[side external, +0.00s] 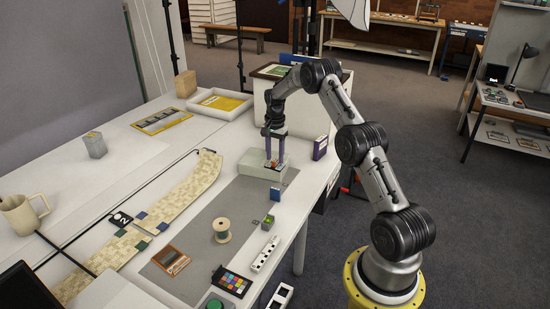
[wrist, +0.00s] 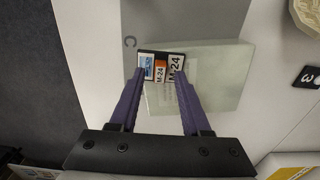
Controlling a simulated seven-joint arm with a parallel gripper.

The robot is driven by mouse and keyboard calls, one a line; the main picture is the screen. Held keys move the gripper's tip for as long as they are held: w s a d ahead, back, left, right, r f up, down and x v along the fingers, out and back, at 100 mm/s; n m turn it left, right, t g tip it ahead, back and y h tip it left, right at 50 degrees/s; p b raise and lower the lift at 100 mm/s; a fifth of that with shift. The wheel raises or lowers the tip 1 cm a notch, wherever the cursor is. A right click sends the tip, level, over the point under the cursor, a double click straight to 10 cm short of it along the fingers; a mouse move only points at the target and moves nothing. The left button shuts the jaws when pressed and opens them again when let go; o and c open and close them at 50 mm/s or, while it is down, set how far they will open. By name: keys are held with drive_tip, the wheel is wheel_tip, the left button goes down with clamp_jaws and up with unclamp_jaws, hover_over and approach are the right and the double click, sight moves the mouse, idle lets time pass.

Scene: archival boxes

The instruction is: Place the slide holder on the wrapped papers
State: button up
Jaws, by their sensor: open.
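The wrapped papers are a pale grey-green block (side external: 252,168) near the table's right edge; they also show in the wrist view (wrist: 222,82). A small dark-framed holder with a picture, an orange piece and white "M-24" labels, which looks like the slide holder (wrist: 161,62), shows over the papers' left end in the wrist view. It appears to rest on them, close to their edge. My gripper (side external: 274,163) points down over the papers. In the wrist view my gripper (wrist: 159,71) is open, with its fingertips on either side of the holder. Exact finger contact is unclear.
A dark blue box (side external: 320,148) stands right of the papers, and a large white bin (side external: 305,105) behind. A wooden spool (side external: 222,230), a brown-orange item (side external: 171,260) and a colour chart (side external: 231,281) lie in front. The grey mat (side external: 240,200) has bare room beside the papers.

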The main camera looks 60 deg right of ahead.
sight(275, 160)
wheel_tip(275, 160, up, 11)
drive_tip(key=s+a+r+n+t, duration=0.1)
drive_tip(key=s+a+r+n, duration=0.2)
drive_tip(key=a+r, duration=0.35)
drive_tip(key=s+a+r+n+t+h, duration=0.1)
drive_tip(key=s+a+r+n, duration=0.2)
drive_tip(key=a+r, duration=0.35)
drive_tip(key=s+a+r+n+t, duration=0.1)
drive_tip(key=s+a+r+n, duration=0.2)
drive_tip(key=a, duration=0.6)
drive_tip(key=s+a+f+n+t, duration=0.1)
drive_tip(key=s+a+n, duration=0.3)
drive_tip(key=s, duration=0.5)
drive_tip(key=s+a+f+n+t+y, duration=0.1)
drive_tip(key=s+a+n, duration=0.4)
drive_tip(key=s+a, duration=0.4)
drive_tip(key=shift+s+f+t, duration=0.15)
drive_tip(key=shift+s+t, duration=0.15)
drive_tip(key=shift+s, duration=0.5)
